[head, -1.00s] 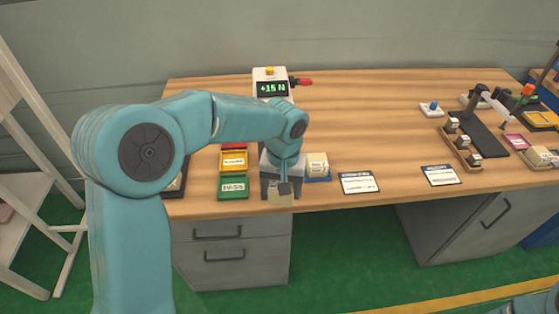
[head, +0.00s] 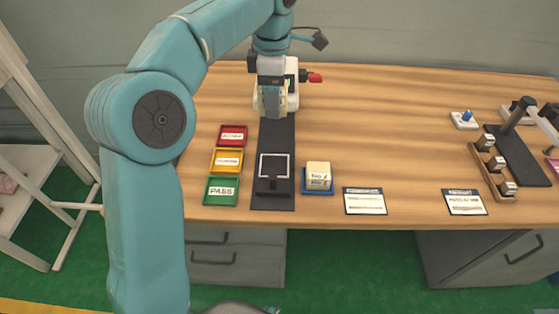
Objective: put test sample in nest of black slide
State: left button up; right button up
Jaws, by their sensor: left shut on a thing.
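The black slide (head: 272,202) is a long dark track running front to back on the table. Its nest (head: 275,157) shows as a white square outline near the front and looks empty. My left gripper (head: 272,105) points down above the rear part of the slide, in front of the white tester (head: 292,92). It is shut on a small pale beige block, seemingly the test sample (head: 273,108), mostly hidden by the fingers. Another cream block stack (head: 318,172) sits in a blue tray (head: 318,190) right of the slide. My right gripper is not in view.
Red (head: 232,135), yellow (head: 226,161) and green PASS (head: 221,191) trays stand left of the slide. Two cards (head: 365,201) lie front right. A wooden rack (head: 491,175) and a black stand (head: 522,160) are at far right. The table's back middle is clear.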

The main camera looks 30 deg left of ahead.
pick_arm(q)
jog(key=b, duration=0.3)
send_over(274, 167)
notch_tip(274, 167, down, 15)
jog(key=shift+r, duration=0.15)
jog(key=shift+f, duration=0.75)
notch_tip(274, 167, down, 4)
jog(key=shift+w+r, duration=0.1)
jog(key=shift+w, duration=0.05)
jog(key=shift+r, duration=0.1)
jog(key=shift+b, duration=0.35)
